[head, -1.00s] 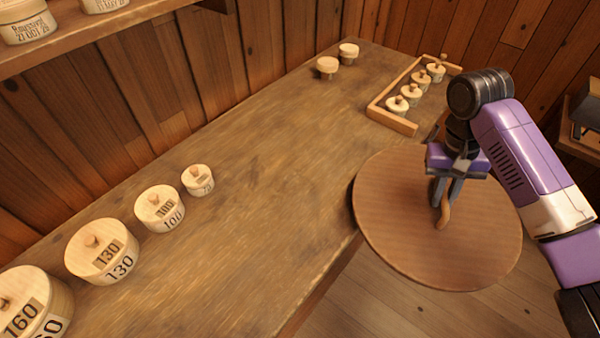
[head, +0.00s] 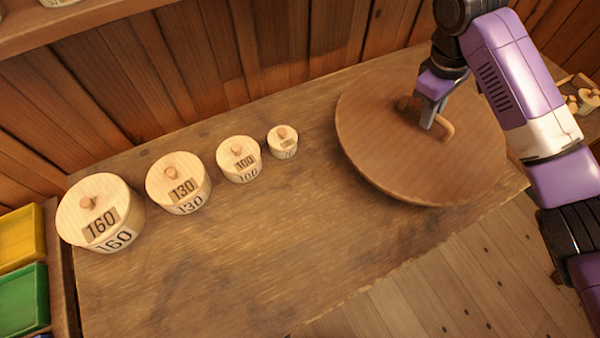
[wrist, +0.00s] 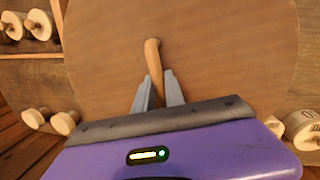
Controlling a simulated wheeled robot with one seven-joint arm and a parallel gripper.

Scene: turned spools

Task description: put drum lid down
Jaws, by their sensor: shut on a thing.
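The drum lid (head: 390,150) is a large round brown wooden disc with a curved wooden handle (head: 446,128). In the head view it is over the right part of the workbench and looks somewhat tilted. I cannot tell whether its lower edge touches the bench top. My gripper (head: 430,115) is shut on the handle. In the wrist view, the grey fingers (wrist: 159,92) close on the handle (wrist: 152,60), and the lid (wrist: 220,50) fills most of the picture. The bench area under the lid is hidden.
The workbench (head: 230,260) has a row of round lidded boxes at left: 160 (head: 100,210), 130 (head: 178,182), 100 (head: 239,158) and a smaller one (head: 283,141). Bare wood lies in front of them. Yellow (head: 20,238) and green (head: 22,300) bins stand at far left.

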